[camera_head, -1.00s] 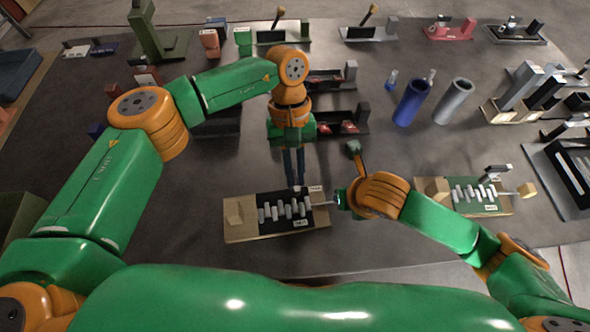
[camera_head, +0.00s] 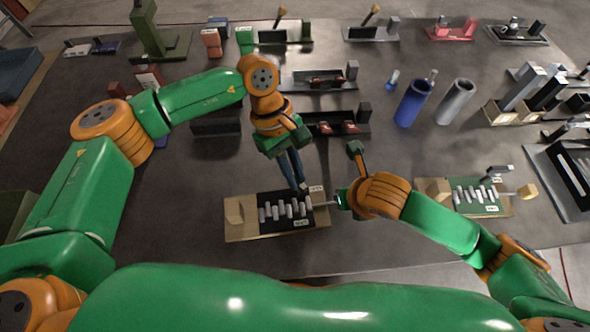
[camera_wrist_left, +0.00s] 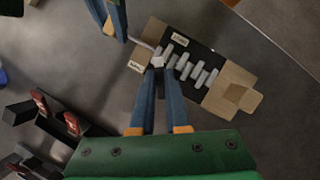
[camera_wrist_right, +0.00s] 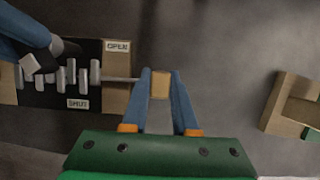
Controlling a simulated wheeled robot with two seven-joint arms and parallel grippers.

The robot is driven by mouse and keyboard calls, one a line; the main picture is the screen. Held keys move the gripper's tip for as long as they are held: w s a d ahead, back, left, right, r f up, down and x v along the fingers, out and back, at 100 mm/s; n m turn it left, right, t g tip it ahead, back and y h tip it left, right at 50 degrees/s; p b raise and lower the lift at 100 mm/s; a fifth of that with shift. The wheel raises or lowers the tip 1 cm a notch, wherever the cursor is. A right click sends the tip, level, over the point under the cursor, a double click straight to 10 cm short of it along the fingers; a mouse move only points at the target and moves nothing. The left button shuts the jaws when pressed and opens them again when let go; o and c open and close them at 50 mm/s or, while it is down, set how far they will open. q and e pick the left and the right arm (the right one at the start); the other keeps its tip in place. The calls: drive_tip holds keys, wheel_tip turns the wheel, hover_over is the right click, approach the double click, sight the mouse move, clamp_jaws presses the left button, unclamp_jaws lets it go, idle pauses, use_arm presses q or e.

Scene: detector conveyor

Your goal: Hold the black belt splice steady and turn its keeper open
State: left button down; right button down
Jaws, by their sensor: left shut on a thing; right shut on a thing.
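The black belt splice (camera_head: 268,211) lies on a tan base in front of me. It has several grey pegs, an OPEN label (camera_wrist_right: 117,46) and a SHUT label (camera_wrist_right: 78,104). My left gripper (camera_wrist_left: 158,66) is shut at the end of the splice near the OPEN label, at a small pale block (camera_wrist_left: 157,61), apparently part of the keeper; the fingers hide much of it. My right gripper (camera_wrist_right: 159,85) is shut on the tan block handle (camera_wrist_right: 160,84), whose thin rod runs to the splice.
A similar green splice (camera_head: 470,194) stands to the right. Blue (camera_head: 411,103) and grey (camera_head: 455,102) cylinders stand behind. Dark trays with red pieces (camera_head: 338,128) sit beyond my left gripper. The table in front of the splice is clear.

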use_arm(q)
drive_tip(key=shift+n+t, duration=0.4)
drive_tip(key=shift+n, duration=0.6)
drive_tip(key=shift+h, duration=0.3)
drive_tip(key=c, duration=0.9)
unclamp_jaws()
drive_tip(key=v, duration=1.2)
